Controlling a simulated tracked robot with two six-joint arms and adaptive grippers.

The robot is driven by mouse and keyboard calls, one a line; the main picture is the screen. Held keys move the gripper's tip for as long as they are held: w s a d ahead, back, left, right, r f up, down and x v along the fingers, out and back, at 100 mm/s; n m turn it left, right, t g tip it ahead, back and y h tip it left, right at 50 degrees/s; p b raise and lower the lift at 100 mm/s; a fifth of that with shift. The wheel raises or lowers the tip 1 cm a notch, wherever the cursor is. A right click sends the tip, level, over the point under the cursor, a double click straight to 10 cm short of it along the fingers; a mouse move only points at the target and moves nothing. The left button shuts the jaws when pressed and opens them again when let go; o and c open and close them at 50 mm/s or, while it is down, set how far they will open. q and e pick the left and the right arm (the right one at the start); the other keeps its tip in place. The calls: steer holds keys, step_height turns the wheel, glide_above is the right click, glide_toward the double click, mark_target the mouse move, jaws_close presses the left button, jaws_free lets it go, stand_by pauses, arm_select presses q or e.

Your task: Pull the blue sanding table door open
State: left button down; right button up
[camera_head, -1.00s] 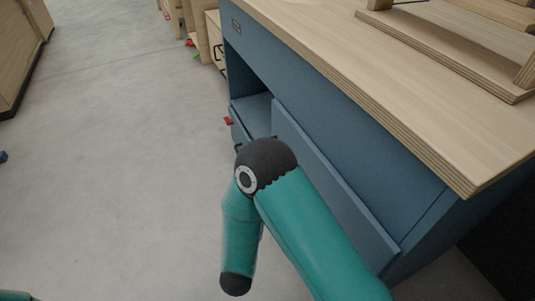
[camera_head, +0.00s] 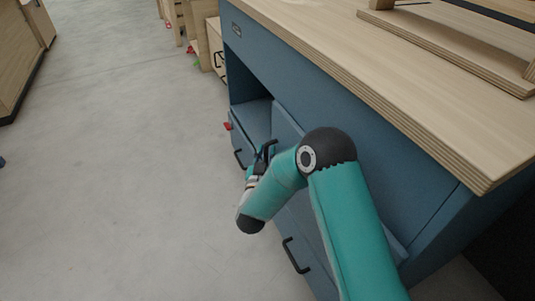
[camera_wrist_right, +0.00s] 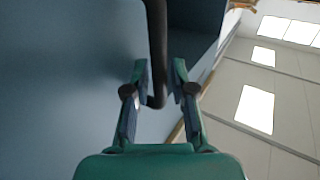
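The blue sanding table (camera_head: 330,120) with a pale wooden top stands on the right in the head view. Its front carries a black bar handle (camera_head: 295,256) low down and another (camera_head: 239,159) farther back. My right gripper (camera_head: 265,156) is close to the table front, partly hidden by my own wrist. In the right wrist view, its two fingers (camera_wrist_right: 161,75) stand apart on either side of a black handle (camera_wrist_right: 157,40), in front of a blue panel (camera_wrist_right: 70,75). I cannot tell whether they touch the handle. My left gripper is out of view.
An open blue recess (camera_head: 257,115) shows at the table's far end, with a small red object (camera_head: 228,126) beside it. Wooden cabinets (camera_head: 205,45) stand behind.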

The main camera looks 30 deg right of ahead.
steer(key=shift+c, duration=0.3)
jaws_close()
